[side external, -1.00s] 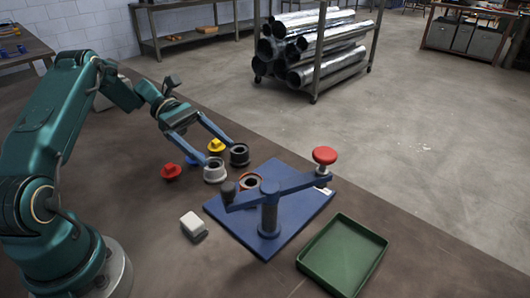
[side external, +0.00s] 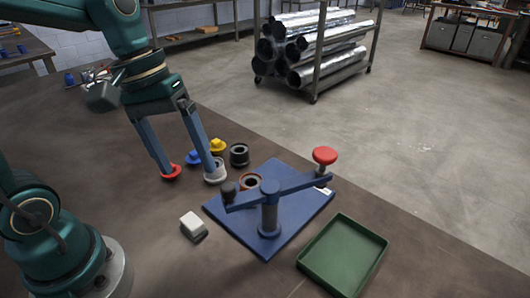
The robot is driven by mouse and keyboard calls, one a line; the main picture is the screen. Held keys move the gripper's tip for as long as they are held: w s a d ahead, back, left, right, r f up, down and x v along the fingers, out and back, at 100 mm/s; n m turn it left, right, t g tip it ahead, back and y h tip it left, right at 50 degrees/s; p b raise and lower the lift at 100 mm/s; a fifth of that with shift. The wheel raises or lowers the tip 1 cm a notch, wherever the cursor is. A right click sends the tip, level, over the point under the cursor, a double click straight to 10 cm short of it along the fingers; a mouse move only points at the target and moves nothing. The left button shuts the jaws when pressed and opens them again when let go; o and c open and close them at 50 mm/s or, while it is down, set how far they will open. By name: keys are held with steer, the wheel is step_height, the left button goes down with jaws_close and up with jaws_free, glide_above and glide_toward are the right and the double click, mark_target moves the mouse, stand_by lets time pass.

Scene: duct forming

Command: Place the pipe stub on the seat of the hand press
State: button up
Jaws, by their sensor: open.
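A short light grey hollow cylinder (side external: 215,172) and a dark one (side external: 239,155) stand on the table left of the hand press; I cannot tell which is the pipe stub. The hand press has a blue base plate (side external: 290,222), a post and a blue lever (side external: 290,189) with a red knob (side external: 325,155). An orange-rimmed round seat (side external: 250,181) shows partly behind the lever. My gripper (side external: 188,173) is open, fingers pointing down. Its right fingertip is at the light grey cylinder and its left one at a red flanged cap (side external: 171,172). Contact is unclear.
A blue cap (side external: 193,157) and a yellow cap (side external: 217,145) stand near the fingers. An empty green tray (side external: 343,255) is at the right.

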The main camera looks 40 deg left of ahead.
steer(key=shift+s+r+m+t+y, duration=0.15)
steer(key=shift+s+m+t+y, duration=0.45)
steer(key=shift+s+m+t, duration=0.75)
steer(key=shift+s+r+m+t+y, duration=0.1)
steer(key=shift+s+m+t+y, duration=0.65)
steer(key=shift+m, duration=1)
